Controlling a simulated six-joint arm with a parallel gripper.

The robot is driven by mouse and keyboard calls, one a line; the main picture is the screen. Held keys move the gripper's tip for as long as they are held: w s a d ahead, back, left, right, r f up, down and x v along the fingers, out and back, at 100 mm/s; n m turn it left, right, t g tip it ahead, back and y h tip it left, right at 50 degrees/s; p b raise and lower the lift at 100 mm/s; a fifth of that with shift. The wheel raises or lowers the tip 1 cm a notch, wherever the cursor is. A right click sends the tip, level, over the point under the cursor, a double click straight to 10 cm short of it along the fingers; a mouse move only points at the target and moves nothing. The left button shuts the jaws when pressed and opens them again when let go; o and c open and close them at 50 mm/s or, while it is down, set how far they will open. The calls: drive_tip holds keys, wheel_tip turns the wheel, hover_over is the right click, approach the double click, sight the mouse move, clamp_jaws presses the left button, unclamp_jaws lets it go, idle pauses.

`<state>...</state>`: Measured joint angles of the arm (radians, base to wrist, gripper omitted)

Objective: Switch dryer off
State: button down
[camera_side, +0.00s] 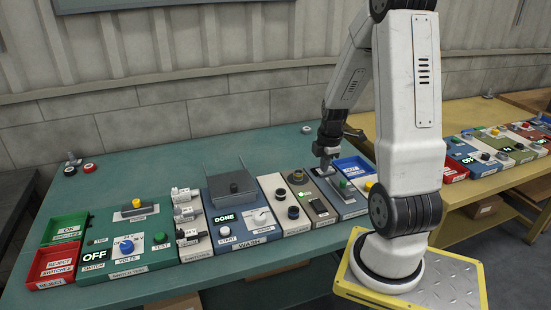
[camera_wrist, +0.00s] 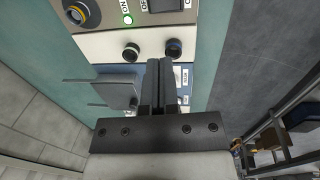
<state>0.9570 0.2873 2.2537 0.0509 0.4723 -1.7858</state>
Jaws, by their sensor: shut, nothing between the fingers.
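My gripper (camera_side: 325,168) is shut and empty, pointing down above the rear part of the panel row in the side view. In the wrist view my gripper (camera_wrist: 159,63) shows its fingers together, in front of the beige panel and the blue panel. The beige panel (camera_side: 272,188) has two dark knobs; in the wrist view these are a black knob (camera_wrist: 131,52) and a blue-black knob (camera_wrist: 174,48). A lit green light (camera_wrist: 128,19) marked ON is beside them. I cannot read which panel is named dryer. No contact between the fingers and any control is visible.
The blue wash panel (camera_side: 212,222) with a raised grey lid and a DONE display stands left of the beige panel. A grey panel (camera_side: 303,191) with a rocker switch stands to its right. Red and green trays (camera_side: 55,266) sit far left. The teal table behind is mostly free.

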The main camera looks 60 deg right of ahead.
sight(318, 206)
drive_tip(key=shift+w+d, duration=0.1)
idle(0.3)
drive_tip(key=shift+w+d+f, duration=0.25)
drive_tip(key=shift+f, duration=2.05)
drive_tip(key=shift+w+d+f, duration=0.2)
drive_tip(key=shift+f, duration=2.1)
drive_tip(key=shift+w+d+f, duration=0.25)
drive_tip(key=shift+f, duration=2.05)
drive_tip(key=shift+f, duration=0.25)
drive_tip(key=shift+a, duration=0.15)
drive_tip(key=shift+s+a+r, duration=0.2)
drive_tip(key=shift+s+a, duration=0.2)
drive_tip(key=shift+s, duration=0.05)
drive_tip(key=shift+r, duration=0.15)
wheel_tip(318, 206, up, 14)
drive_tip(key=s+a, duration=0.1)
drive_tip(key=shift+s+a+f, duration=0.2)
